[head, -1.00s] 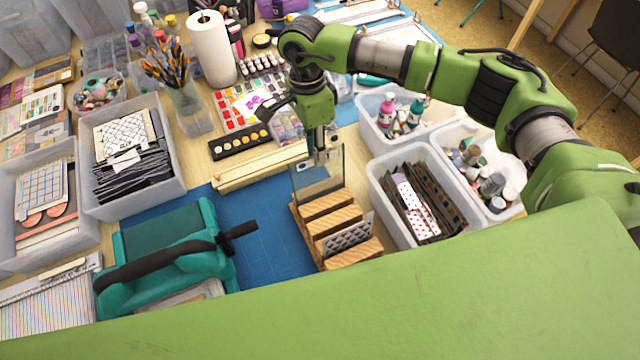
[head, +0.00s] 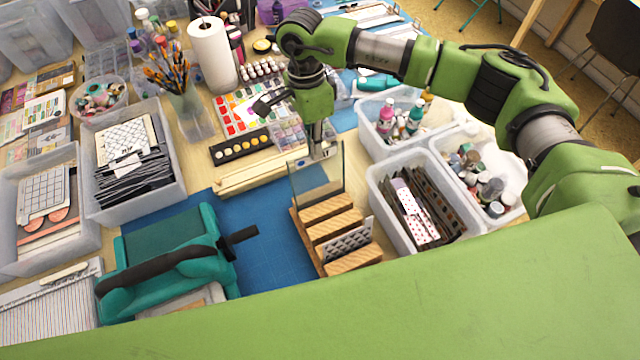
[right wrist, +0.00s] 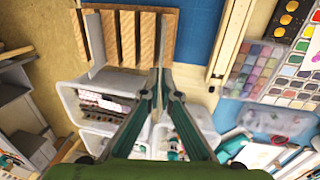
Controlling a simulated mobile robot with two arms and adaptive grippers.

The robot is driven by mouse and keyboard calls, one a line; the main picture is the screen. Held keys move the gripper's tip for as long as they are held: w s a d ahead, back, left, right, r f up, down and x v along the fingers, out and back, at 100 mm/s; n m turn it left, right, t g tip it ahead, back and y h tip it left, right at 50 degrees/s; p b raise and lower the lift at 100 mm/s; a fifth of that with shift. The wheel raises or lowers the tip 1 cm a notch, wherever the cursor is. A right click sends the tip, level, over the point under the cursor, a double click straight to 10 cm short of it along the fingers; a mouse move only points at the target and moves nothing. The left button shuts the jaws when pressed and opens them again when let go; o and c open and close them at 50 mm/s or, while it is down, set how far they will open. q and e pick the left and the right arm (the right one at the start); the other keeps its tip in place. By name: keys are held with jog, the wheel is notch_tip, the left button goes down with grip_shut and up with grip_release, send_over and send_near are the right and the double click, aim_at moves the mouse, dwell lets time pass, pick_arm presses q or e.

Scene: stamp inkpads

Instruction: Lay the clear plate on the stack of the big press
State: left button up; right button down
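The clear plate (head: 330,181) stands upright at the back of the wooden rack (head: 330,207). My right gripper (head: 321,155) points down and is shut on its upper edge. In the right wrist view the fingers (right wrist: 160,92) close on the plate, seen nearly edge-on, beside the slotted rack (right wrist: 125,40). The big press (head: 170,236) is teal with a dark handle bar and stands left of the rack on the blue mat. A pale stack (head: 190,299) shows at its near side, partly hidden by my green body. My left gripper is out of view.
Clear bins of cards (head: 378,185) and bottles (head: 366,128) stand right of the rack. A bin of dark sheets (head: 175,187) is behind the press. Wooden strips (head: 232,184) and a paint palette (head: 215,155) lie behind the mat. Bare blue mat (head: 268,240) separates press and rack.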

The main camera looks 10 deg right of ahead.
jog(key=shift+w+a+r+p, duration=0.1)
jog(key=shift+w+r+p, duration=0.1)
jog(key=shift+r, duration=0.6)
jog(key=shift+w+d+r+p, duration=0.1)
jog(key=shift+r+p, duration=0.05)
jog(key=shift+r, duration=0.65)
jog(key=shift+w+a+r+p, duration=0.1)
jog(key=shift+r+p, duration=0.1)
jog(key=shift+r, duration=0.6)
